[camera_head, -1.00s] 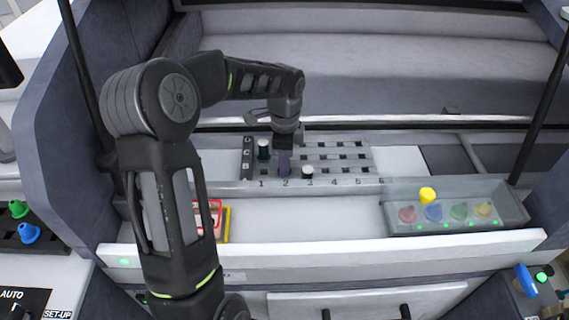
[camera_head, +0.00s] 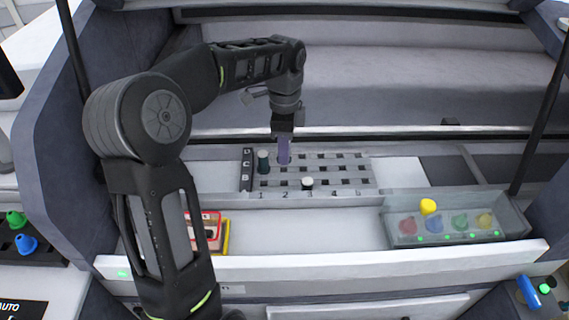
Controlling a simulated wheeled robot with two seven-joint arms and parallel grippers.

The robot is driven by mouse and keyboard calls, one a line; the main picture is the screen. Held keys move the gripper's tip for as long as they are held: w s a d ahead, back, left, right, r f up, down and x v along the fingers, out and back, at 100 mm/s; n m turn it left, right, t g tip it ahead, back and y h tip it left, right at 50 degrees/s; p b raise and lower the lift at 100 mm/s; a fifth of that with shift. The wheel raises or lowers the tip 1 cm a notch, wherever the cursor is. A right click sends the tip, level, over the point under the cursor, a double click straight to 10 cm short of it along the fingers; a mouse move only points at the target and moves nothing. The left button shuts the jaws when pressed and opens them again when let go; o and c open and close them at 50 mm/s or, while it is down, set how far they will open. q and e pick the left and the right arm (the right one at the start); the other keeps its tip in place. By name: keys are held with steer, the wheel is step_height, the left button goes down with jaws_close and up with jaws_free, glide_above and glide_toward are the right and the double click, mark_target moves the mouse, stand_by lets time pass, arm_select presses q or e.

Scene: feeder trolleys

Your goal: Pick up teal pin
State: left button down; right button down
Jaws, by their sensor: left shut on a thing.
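A dark teal pin (camera_head: 263,161) with a pale top stands upright in the grey pin board (camera_head: 341,181), in column 1. My left gripper (camera_head: 284,133) is above the board near column 2, pointing down. It is shut on a purple pin (camera_head: 284,151), which hangs upright just right of the teal pin, apart from it. The purple pin's lower end appears raised over the board. A dark pin with a white top (camera_head: 307,184) stands near column 3 in the front row. My right gripper is not in view.
A clear-walled tray (camera_head: 393,229) with several coloured pieces and a yellow knob (camera_head: 428,206) stands to the right. A red-framed and yellow item (camera_head: 226,236) lies at the left behind my arm. The white shelf between them is clear.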

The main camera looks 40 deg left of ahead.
arm_select(q)
steer(key=shift+r, duration=0.75)
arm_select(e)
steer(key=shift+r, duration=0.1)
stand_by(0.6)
